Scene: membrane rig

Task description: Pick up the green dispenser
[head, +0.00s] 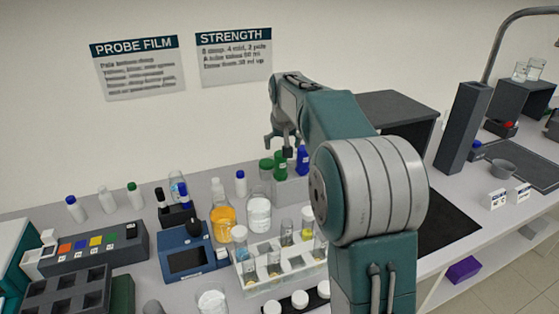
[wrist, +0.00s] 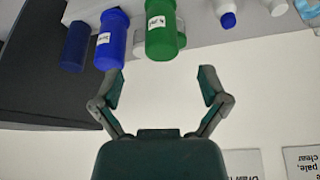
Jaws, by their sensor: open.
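My gripper (head: 279,146) is in front of the wall, close to the green dispenser's top in the picture. In the wrist view, the green dispenser (wrist: 160,38) with a white label lies beyond my open, empty fingers (wrist: 162,72), roughly centred between them and apart from them. The blue dispenser (wrist: 112,42) is to its left there, close to the left fingertip. My arm hides part of the bench in the head view.
A blue device (head: 188,258) is further left. A dark box (head: 395,112) stands behind my arm on the right.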

